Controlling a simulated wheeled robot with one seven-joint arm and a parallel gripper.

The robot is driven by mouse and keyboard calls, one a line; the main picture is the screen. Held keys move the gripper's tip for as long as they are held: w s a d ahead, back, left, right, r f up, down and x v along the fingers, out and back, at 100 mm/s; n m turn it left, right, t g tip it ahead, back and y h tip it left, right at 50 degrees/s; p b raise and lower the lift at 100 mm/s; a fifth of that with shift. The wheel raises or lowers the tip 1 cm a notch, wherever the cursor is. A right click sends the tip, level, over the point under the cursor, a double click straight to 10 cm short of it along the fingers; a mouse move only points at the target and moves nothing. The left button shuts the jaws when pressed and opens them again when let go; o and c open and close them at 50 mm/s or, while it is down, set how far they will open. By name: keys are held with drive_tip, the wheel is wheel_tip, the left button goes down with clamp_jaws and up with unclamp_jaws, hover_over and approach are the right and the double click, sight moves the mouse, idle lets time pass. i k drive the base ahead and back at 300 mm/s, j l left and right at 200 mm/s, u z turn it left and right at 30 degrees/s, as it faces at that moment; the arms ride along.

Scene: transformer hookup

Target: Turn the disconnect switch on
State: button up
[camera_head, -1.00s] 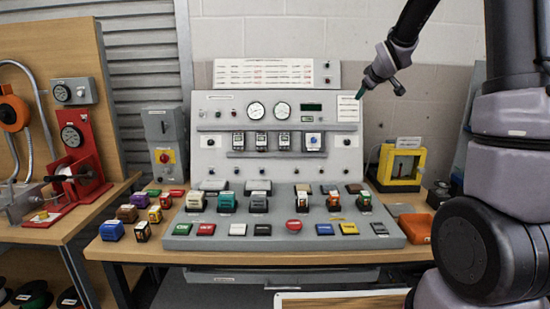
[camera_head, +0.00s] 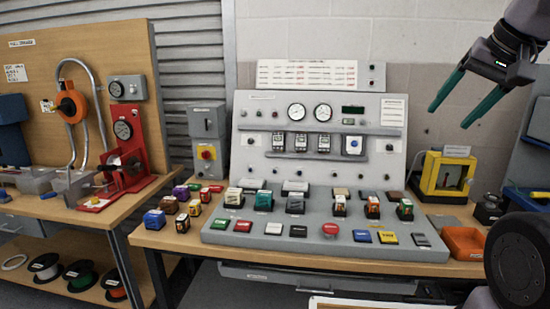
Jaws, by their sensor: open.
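The likely disconnect switch is a grey wall box (camera_head: 207,130) left of the control panel. It has a red rotary knob on a yellow plate (camera_head: 206,152) low on its front. The knob's exact position is too small to read. My gripper (camera_head: 457,108) is at the upper right, with its two green fingers apart and nothing between them. It is in the air in front of the wall, far to the right of the switch box and touching nothing.
A grey control panel (camera_head: 262,165) with gauges stands on the wooden bench (camera_head: 160,238). Several small transformers and coloured blocks sit on and beside its base. A yellow frame device (camera_head: 447,175) and orange tray (camera_head: 464,242) are at right. A red winder (camera_head: 128,150) stands on the left bench.

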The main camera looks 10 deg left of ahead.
sight(205, 155)
drive_tip(key=i+j, duration=0.1)
drive_tip(key=j, duration=0.75)
drive_tip(key=i+j, duration=0.1)
drive_tip(key=j, duration=0.8)
drive_tip(key=i+j, duration=0.1)
drive_tip(key=j, duration=0.75)
drive_tip(key=i+j, duration=0.1)
drive_tip(key=j, duration=1.65)
drive_tip(key=i+j, duration=0.15)
drive_tip(key=j, duration=0.75)
drive_tip(key=i+z, duration=0.05)
